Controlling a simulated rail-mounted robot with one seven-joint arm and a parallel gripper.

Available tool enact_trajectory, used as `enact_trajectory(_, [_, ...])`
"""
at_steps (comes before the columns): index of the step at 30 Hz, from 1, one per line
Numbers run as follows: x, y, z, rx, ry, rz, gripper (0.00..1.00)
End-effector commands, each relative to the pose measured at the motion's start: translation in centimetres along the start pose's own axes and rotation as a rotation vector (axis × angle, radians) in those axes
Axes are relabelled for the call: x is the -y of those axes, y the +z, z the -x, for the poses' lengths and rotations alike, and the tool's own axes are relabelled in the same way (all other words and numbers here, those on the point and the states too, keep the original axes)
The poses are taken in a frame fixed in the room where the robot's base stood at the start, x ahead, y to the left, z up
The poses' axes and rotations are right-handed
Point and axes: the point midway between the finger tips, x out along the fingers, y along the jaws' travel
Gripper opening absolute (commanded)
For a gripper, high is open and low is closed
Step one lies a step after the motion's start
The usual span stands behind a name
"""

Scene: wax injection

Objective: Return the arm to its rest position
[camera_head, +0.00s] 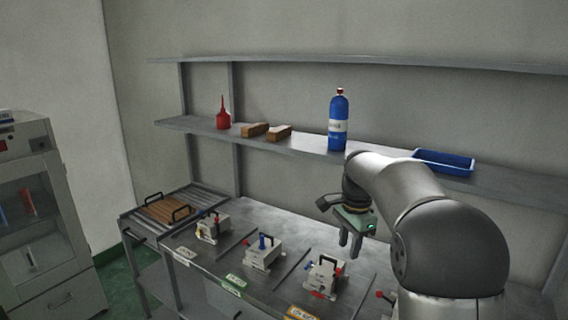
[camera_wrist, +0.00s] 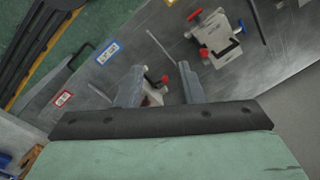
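My gripper (camera_head: 350,241) hangs from my arm above the right part of the metal bench, fingers pointing down. Another white mold with red and blue knobs (camera_wrist: 215,36) lies beyond on the bench in that view.
Several white molds stand along the bench, one at left (camera_head: 212,229), one in the middle (camera_head: 262,252), one at right (camera_head: 322,277). The shelf behind holds a red bottle (camera_head: 223,118), wooden blocks (camera_head: 278,133), a blue bottle (camera_head: 338,112) and a blue tray (camera_head: 444,166).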

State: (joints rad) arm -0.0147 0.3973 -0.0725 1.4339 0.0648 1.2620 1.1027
Motion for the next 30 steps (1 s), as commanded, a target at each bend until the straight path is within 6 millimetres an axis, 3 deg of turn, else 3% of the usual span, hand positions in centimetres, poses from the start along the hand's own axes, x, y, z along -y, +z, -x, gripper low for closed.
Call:
enact_trajectory(1, [-2.8, 1.4, 0.6, -0.001, -0.006, 0.094, 0.34])
enact_trajectory(6, [-12.1, 5.8, 0.2, -0.013, -0.017, 0.461, 0.34])
enact_trajectory(12, [-22.9, 10.8, -3.1, -0.037, -0.015, 0.868, 0.34])
enact_trajectory(15, [-26.8, 12.5, -5.0, -0.048, -0.01, 1.015, 0.34])
enact_trajectory(18, [-29.2, 13.5, -6.3, -0.054, -0.005, 1.11, 0.34])
enact_trajectory(21, [-30.3, 14.0, -7.0, -0.056, -0.002, 1.156, 0.34])
enact_trajectory(30, [-30.5, 14.0, -7.1, -0.055, 0.0, 1.164, 0.34])
